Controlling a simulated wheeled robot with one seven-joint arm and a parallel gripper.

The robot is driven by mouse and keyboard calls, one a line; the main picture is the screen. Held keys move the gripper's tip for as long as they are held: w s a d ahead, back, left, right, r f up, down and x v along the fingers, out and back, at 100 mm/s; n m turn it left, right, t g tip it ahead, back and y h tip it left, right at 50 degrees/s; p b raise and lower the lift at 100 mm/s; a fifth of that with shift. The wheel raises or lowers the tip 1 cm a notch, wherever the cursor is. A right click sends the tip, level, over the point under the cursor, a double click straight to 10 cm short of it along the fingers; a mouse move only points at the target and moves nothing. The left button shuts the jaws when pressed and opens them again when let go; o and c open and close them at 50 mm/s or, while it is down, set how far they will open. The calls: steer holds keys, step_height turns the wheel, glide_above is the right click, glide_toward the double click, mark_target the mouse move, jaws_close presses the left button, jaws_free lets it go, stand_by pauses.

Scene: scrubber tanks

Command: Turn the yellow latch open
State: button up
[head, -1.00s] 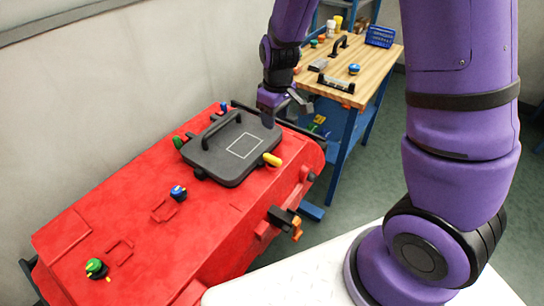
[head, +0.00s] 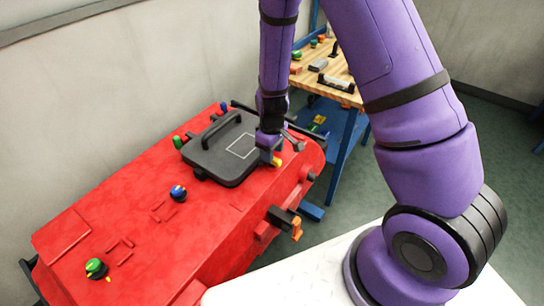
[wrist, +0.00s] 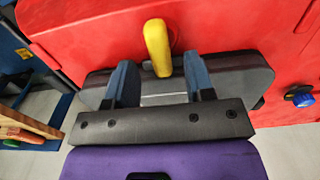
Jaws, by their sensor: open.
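The yellow latch (wrist: 158,47) is a rounded handle at the edge of the dark grey lid on the red scrubber tank. In the wrist view it lies between and just beyond the two fingertips of my gripper (wrist: 160,75), which is open. No contact with the latch can be made out. In the head view my gripper (head: 271,152) is over the lid's right edge, and only the end of the yellow latch (head: 277,162) shows beside it. The dark grey lid (head: 215,165) with its black handle lies flat on the tank.
The red tank (head: 150,240) fills the left and middle. Blue (head: 178,193) and green (head: 97,268) knobs stand on it, and an orange-tipped black part (head: 285,221) sticks out of its side. A wooden workbench (head: 340,92) with small items stands behind.

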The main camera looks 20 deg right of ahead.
steer(key=shift+f, duration=1.3)
jaws_close()
